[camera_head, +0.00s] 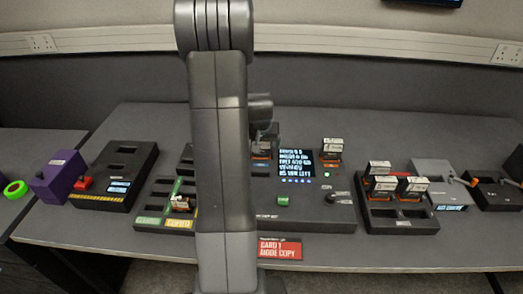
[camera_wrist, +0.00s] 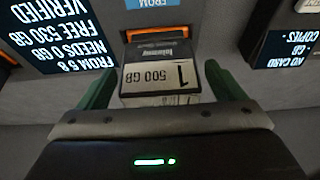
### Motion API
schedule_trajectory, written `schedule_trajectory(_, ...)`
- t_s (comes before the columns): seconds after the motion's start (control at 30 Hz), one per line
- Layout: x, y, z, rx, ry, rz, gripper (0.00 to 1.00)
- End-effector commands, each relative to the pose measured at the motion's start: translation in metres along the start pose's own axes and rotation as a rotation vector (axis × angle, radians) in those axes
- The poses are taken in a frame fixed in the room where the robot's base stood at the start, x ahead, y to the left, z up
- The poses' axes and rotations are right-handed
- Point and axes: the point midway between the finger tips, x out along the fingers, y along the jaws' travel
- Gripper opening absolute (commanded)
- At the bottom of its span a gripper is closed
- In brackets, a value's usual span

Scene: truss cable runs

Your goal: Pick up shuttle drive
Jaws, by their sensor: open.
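In the head view a drive (camera_head: 262,152) shows at the copy station, partly hidden by my arm and wrist. My fingers are hidden there. I cannot read the word "shuttle" on any drive.
The dark copy station (camera_head: 310,215) has a lit screen (camera_head: 296,165) and another drive (camera_head: 332,150) at its right. A rack (camera_head: 375,217) of several drives stands further right. A tray (camera_head: 150,208) with a drive lies left. A purple box (camera_head: 58,178) is far left.

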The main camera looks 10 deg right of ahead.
Motion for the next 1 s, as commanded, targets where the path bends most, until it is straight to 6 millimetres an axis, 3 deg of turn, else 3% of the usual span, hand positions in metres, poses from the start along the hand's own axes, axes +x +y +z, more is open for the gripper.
schedule_trajectory(0.37,0.0115,0.0000,0.0001,0.001,0.001,0.000,0.89)
schedule_trajectory(0.4,0.0115,0.0000,0.0001,0.001,0.001,0.000,0.87)
schedule_trajectory(0.7,0.0109,0.0000,-0.0005,0.000,0.002,0.000,0.31)
schedule_trajectory(1.0,0.0051,-0.0001,-0.0036,0.000,0.005,0.000,0.31)
